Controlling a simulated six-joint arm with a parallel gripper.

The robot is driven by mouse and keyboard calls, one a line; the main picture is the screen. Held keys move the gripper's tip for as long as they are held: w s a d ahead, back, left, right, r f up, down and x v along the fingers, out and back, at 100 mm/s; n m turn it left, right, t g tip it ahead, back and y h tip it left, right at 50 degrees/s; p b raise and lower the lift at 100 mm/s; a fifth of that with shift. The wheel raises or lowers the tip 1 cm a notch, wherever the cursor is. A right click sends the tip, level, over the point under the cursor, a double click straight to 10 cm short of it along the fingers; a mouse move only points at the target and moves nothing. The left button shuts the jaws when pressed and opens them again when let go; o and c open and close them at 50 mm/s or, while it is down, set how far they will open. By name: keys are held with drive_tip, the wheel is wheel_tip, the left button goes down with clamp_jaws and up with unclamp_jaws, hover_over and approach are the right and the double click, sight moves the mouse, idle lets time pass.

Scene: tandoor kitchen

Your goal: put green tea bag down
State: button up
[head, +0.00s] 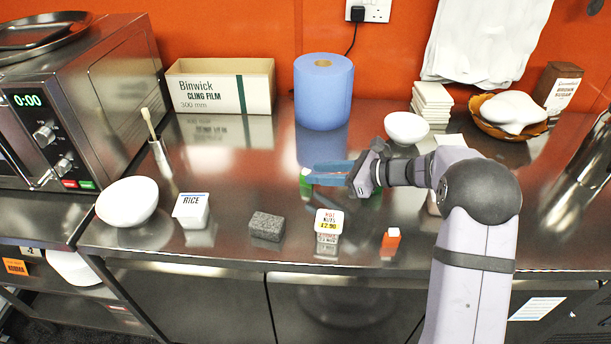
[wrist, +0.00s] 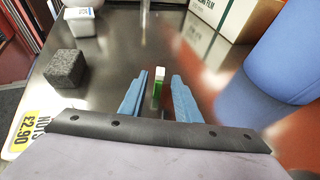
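The green tea bag (wrist: 157,92) is a small packet, white at the top and green below. In the head view the tea bag (head: 304,182) shows at the fingertips of my gripper (head: 312,174), low over the steel counter (head: 240,215), partly hidden by the fingers. My gripper looks open around it. I cannot tell whether the left finger touches it or whether its base rests on the counter.
A blue paper roll (head: 323,92) and a white bowl (head: 406,128) stand behind my gripper. In front are a grey stone block (head: 266,226), a price sign (head: 329,222) and a small red box (head: 391,238). A rice tub (head: 191,210) stands left.

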drive_tip(key=shift+v, duration=1.85)
